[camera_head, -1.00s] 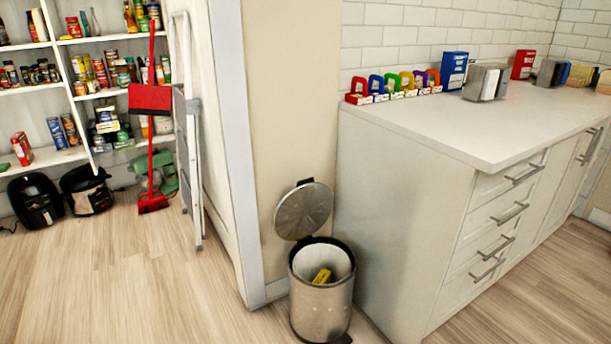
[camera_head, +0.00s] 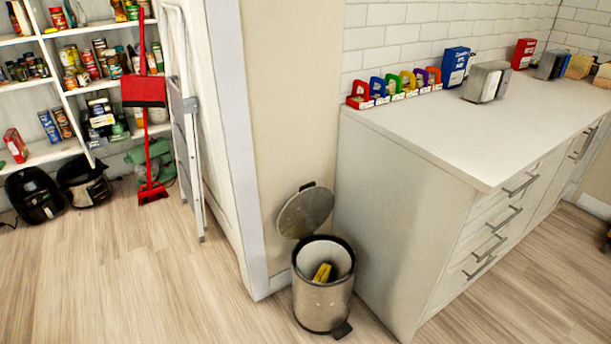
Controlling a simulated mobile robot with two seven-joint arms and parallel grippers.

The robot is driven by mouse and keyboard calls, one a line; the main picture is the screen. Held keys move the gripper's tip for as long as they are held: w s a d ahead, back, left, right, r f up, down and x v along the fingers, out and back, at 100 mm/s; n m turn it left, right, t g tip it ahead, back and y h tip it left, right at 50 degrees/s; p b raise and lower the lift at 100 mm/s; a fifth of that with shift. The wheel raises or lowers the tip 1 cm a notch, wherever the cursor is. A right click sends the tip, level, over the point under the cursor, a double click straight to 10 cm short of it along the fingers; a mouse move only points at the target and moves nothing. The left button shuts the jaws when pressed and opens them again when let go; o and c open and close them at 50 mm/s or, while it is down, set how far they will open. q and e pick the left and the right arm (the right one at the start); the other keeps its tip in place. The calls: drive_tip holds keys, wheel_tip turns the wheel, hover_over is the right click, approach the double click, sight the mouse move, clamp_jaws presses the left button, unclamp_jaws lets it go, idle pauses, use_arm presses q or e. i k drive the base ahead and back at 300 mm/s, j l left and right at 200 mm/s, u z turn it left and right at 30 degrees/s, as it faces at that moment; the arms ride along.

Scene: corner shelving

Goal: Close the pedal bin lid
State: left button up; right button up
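The pedal bin (camera_head: 322,303) is a metal cylinder with a dark rim, standing on the wood floor at the corner between the wall end and the white counter. Its round metal lid (camera_head: 305,212) is open and tilted up behind the bin, close to the wall. A dark pedal (camera_head: 342,330) shows at the bin's front foot. A yellow item (camera_head: 322,272) lies inside the bin. Neither of my grippers is in view.
The white counter (camera_head: 410,135) with drawers stands right of the bin. A stepladder (camera_head: 186,130) and red broom and dustpan (camera_head: 145,92) stand left by stocked shelves. The floor (camera_head: 150,280) in front and left is clear.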

sight(306, 211)
drive_tip(key=i+j+z, duration=0.1)
drive_tip(key=i+j, duration=0.45)
drive_tip(key=i+j+z, duration=0.1)
drive_tip(key=i+j, duration=0.4)
drive_tip(key=i+j+z, duration=0.15)
drive_tip(key=i+j, duration=0.35)
drive_tip(key=j, duration=0.2)
drive_tip(key=i, duration=0.45)
